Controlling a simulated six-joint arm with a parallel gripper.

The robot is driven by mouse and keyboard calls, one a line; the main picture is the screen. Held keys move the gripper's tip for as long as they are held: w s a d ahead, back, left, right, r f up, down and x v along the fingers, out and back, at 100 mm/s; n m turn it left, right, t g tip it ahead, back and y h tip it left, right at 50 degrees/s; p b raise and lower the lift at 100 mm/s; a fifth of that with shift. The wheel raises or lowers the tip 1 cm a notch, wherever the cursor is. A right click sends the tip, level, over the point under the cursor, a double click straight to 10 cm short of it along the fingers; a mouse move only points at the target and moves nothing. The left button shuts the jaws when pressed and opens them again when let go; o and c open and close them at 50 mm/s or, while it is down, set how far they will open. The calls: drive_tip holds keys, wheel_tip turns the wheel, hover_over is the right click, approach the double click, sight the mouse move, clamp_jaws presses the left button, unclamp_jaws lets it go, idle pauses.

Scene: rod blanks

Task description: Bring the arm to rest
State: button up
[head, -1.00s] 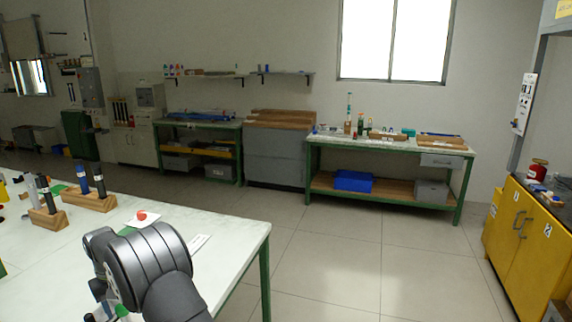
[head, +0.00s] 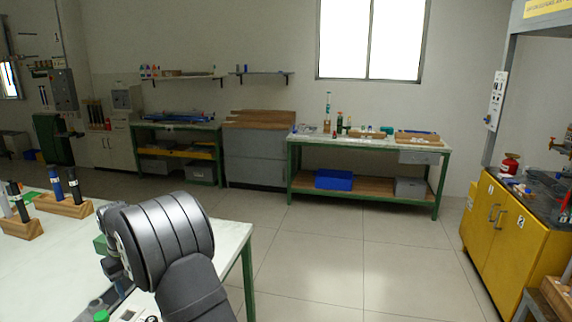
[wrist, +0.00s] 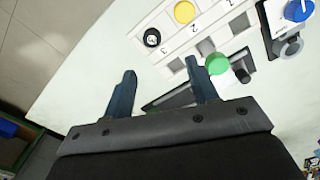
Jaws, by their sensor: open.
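My gripper (wrist: 163,84) shows in the wrist view with its two dark fingers spread and nothing between them. It hangs over the white table (wrist: 100,60). Beyond the fingers is a pale rack (wrist: 213,42) with numbered places. A yellow round top (wrist: 184,12), a black round top with a light centre (wrist: 152,38) and a green round top (wrist: 217,64) show at it. The green one is just beyond the right finger; I cannot tell whether they touch. In the head view my grey wrist covers part of the table, and the fingers cannot be made out.
In the head view, wooden blocks (head: 64,207) hold upright dark and blue-topped rods (head: 74,184) at the table's left. A device with a blue knob (wrist: 299,10) stands near the rack. Open floor (head: 330,265) lies right of the table; a yellow cabinet (head: 507,232) stands farther right.

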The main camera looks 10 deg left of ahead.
drive_tip(key=s+a+n, duration=0.2)
drive_tip(key=s+a, duration=1.1)
drive_tip(key=s+a+f, duration=0.2)
drive_tip(key=f, duration=0.1)
drive_tip(key=s+a+f, duration=0.2)
drive_tip(key=s, duration=0.1)
drive_tip(key=s+a+f, duration=0.3)
drive_tip(key=shift+s+f, duration=0.15)
drive_tip(key=shift+f, duration=0.2)
